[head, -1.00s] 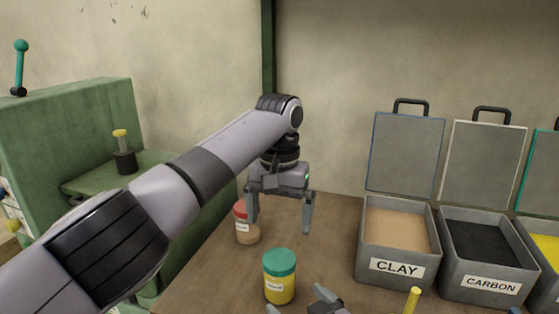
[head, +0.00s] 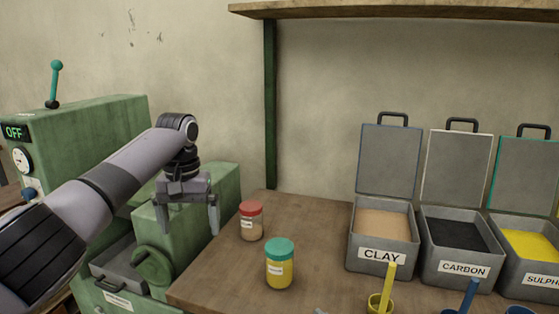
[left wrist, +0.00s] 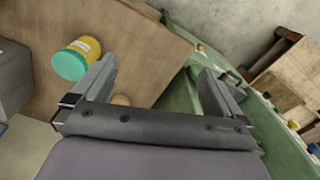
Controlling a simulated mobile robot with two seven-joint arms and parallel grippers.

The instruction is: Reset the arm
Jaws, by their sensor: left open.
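My left gripper (head: 189,230) is open and empty, pointing down in front of the green machine, left of the wooden table's edge. Its two fingers stand wide apart in the left wrist view (left wrist: 158,85), with the table edge and the green machine beyond them. A small grey tip at the bottom edge of the head view, apparently of my right gripper (head: 320,311), is all that shows of it, so its jaws are hidden.
A red-lidded jar (head: 251,221) and a teal-lidded yellow jar (head: 280,263) stand on the table (head: 310,215). Open boxes of clay (head: 382,257), carbon (head: 464,270) and yellow powder (head: 535,277) stand right. The green machine (head: 85,135) reads OFF.

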